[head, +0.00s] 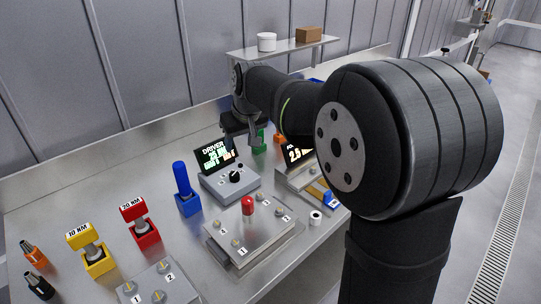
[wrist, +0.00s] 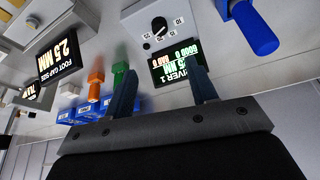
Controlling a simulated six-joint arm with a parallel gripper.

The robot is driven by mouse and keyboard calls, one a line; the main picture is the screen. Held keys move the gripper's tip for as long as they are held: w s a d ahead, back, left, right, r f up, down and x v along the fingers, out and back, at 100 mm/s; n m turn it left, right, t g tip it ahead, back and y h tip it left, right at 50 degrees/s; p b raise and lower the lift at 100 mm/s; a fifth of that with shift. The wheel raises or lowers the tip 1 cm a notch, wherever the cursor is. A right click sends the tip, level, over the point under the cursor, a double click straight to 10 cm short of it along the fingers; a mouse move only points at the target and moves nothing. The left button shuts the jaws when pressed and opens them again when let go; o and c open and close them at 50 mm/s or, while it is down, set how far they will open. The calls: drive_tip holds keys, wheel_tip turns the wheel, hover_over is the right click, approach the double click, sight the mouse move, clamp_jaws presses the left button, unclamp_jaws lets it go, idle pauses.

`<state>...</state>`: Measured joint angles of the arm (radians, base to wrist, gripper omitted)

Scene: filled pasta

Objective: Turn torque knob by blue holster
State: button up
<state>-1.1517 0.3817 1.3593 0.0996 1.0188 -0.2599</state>
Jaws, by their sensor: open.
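The torque knob (head: 236,176) is a black dial on a grey box (head: 218,186) with a lit DRIVER screen (head: 214,156) behind it. In the wrist view the knob (wrist: 159,27) has numbers around it, and the screen (wrist: 178,68) shows just beyond my fingertips. The blue holster (head: 187,204) stands left of the box with a blue handle (head: 181,178) upright in it; the handle also shows in the wrist view (wrist: 254,28). My gripper (head: 252,136) is above and behind the box, apart from the knob. In the wrist view my gripper (wrist: 163,82) is open and empty.
Red (head: 141,232) and yellow (head: 97,260) holsters stand further left. A metal plate with a red-topped post (head: 248,206) lies in front of the box. Another screen (head: 297,153) is at right, partly hidden by my arm. Orange and green handles (wrist: 119,74) stand near my fingers.

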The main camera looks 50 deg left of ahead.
sight(235, 174)
drive_tip(key=x, duration=1.7)
drive_tip(key=shift+d+f, duration=0.1)
drive_tip(key=shift+c, duration=0.4)
drive_tip(key=c, duration=0.9)
